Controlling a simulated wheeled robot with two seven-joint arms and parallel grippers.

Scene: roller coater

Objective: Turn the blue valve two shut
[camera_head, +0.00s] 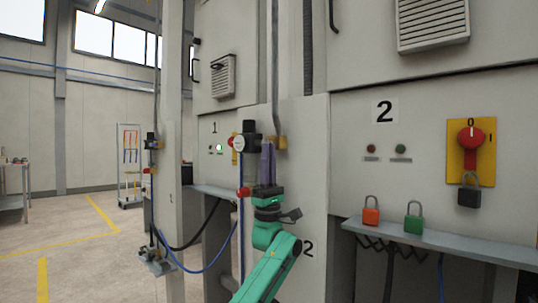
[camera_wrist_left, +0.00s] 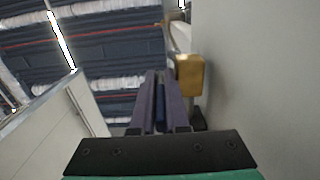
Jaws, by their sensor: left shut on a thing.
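My left gripper (camera_head: 268,148) points upward in the head view, with its purple fingers against the front of the grey column, at the pipe fittings. In the left wrist view its fingers are close together around a narrow dark blue part (camera_wrist_left: 160,108), which looks like the blue valve's handle. A brass block (camera_head: 281,142) sits just right of the fingertips; it also shows in the left wrist view (camera_wrist_left: 190,74). The fingers hide the valve in the head view, so its handle angle cannot be told. My right gripper is in neither view.
A black and white round fitting (camera_head: 239,143) is left of the fingers, with a red part (camera_head: 243,192) below. Panel 2 has a red rotary switch (camera_head: 470,138) with a black padlock (camera_head: 468,190). Red (camera_head: 371,211) and green (camera_head: 413,217) padlocks stand on a shelf.

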